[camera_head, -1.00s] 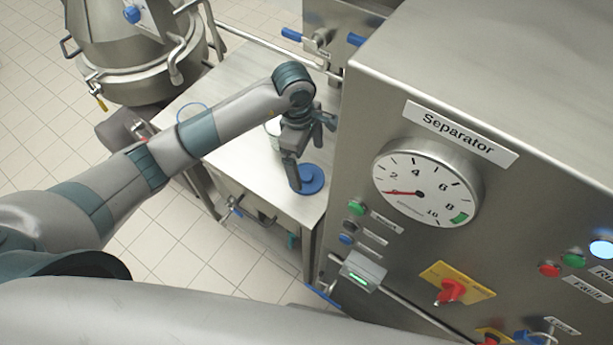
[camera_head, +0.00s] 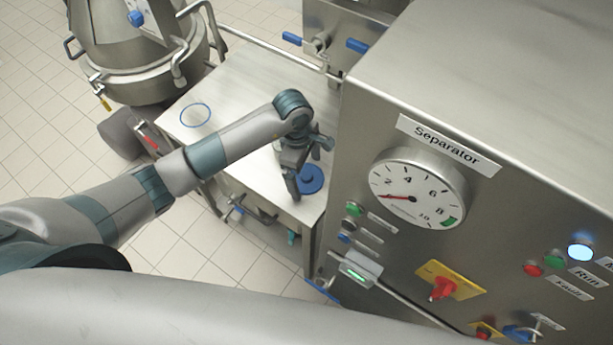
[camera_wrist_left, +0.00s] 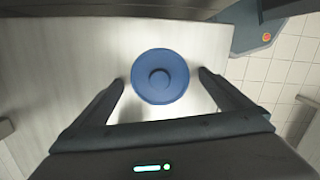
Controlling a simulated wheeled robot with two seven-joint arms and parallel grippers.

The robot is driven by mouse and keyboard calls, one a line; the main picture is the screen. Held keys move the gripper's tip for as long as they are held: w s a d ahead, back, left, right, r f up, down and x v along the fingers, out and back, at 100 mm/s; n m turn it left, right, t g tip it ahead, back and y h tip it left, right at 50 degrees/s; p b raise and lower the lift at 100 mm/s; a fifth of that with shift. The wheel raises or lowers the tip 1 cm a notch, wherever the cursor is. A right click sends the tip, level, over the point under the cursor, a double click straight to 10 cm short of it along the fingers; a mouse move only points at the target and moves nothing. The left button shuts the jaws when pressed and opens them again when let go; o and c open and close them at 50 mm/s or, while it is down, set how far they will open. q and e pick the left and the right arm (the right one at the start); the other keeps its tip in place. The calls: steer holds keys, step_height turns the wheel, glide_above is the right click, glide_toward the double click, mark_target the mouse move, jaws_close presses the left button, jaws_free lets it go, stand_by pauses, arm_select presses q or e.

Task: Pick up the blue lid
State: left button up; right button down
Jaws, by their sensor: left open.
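The blue lid (camera_head: 312,179) is a round disc with a raised centre knob, lying flat on the steel table near its right front corner. In the left wrist view the lid (camera_wrist_left: 160,76) sits centred ahead of the fingertips. My left gripper (camera_head: 306,172) is open and over the lid, hiding part of it in the head view. In the wrist view its two fingers (camera_wrist_left: 161,78) are to either side of the lid's near half, with nothing between them but the lid and table. My right gripper is not in view.
The steel table (camera_head: 245,90) has a blue ring outline (camera_head: 195,115) at its left. The Separator cabinet (camera_head: 400,75) with gauge and knobs stands close on the right. A steel vessel (camera_head: 135,60) stands at the back left. Blue-handled valves (camera_head: 318,42) are behind.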

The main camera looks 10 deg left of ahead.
mark_target(306, 175)
arm_select(q)
steer(key=c, duration=1.1)
steer(key=shift+c, duration=0.2)
steer(key=shift+w+r+b, duration=0.1)
steer(key=shift+r+b, duration=0.2)
steer(key=shift+r, duration=0.25)
step_height(306, 175, up, 9)
steer(key=b, duration=0.3)
